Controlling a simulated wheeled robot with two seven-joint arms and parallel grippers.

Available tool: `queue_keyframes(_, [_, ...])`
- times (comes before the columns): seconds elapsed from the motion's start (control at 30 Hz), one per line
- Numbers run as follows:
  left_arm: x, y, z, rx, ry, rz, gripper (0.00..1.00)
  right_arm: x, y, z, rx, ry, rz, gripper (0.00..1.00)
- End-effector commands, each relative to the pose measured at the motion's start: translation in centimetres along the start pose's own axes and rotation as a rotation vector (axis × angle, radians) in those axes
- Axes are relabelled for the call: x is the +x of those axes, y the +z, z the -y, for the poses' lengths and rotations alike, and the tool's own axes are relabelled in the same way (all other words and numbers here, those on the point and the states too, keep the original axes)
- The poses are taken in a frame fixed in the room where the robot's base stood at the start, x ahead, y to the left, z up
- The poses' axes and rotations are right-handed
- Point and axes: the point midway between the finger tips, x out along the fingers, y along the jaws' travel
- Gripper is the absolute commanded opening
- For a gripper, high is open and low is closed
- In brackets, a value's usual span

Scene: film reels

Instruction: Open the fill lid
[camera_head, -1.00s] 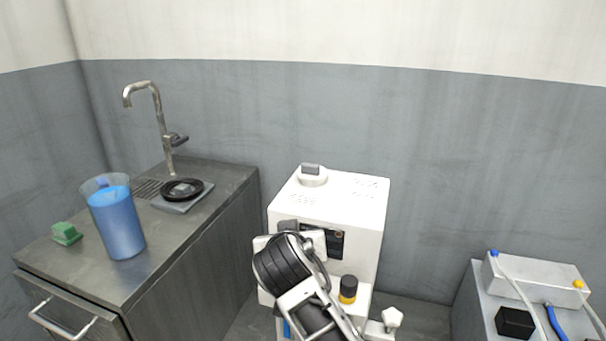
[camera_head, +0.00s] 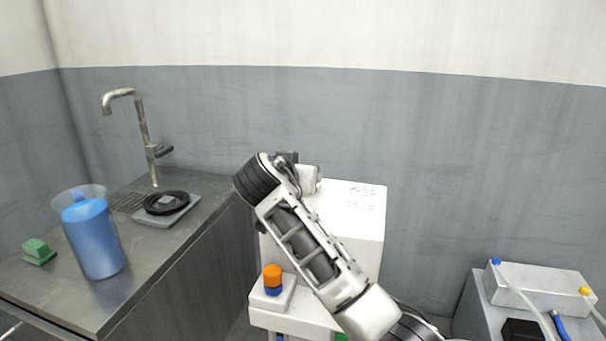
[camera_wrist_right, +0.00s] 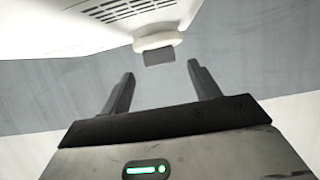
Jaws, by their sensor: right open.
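The fill lid (camera_wrist_right: 146,42) is a round white cap with a grey grip tab (camera_wrist_right: 160,57), at the upper middle of the right wrist view. It is on the white machine (camera_wrist_right: 60,25). My right gripper (camera_wrist_right: 161,72) is open and empty. Its two dark fingers point at the lid, with the tab framed between and just beyond the tips, apart from them. In the head view my right arm reaches over the white machine (camera_head: 350,215); its wrist covers the lid area, so lid and fingers cannot be told apart there. My left gripper is out of view.
An orange-and-blue knob (camera_head: 272,280) is on the machine's front ledge. On the left, a metal counter (camera_head: 190,255) holds a blue-filled jug (camera_head: 95,240), a green block (camera_head: 38,252), a black ring (camera_head: 167,203) and a faucet (camera_head: 140,120). A grey box (camera_head: 540,288) with tubes stands right.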

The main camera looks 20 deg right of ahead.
Motion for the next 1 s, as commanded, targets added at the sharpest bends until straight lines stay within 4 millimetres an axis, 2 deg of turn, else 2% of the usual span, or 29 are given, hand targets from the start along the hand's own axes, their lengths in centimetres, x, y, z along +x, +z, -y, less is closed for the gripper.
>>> queue_keyframes(0.1, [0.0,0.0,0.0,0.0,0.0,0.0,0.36,2.3,0.0,-0.1,-0.002,0.003,0.0,0.62])
queue_keyframes(0.3, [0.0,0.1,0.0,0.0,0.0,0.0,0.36,4.3,0.0,0.0,-0.001,0.0,0.001,0.62])
queue_keyframes(0.67, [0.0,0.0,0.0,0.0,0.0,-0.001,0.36,4.8,0.0,0.0,0.0,-0.001,0.0,0.62])
queue_keyframes(0.9, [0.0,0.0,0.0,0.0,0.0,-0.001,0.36,4.8,0.0,0.0,-0.001,-0.002,0.0,0.0])
queue_keyframes(1.0, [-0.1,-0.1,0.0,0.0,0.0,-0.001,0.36,4.8,0.0,0.1,-0.001,-0.001,0.003,0.0])
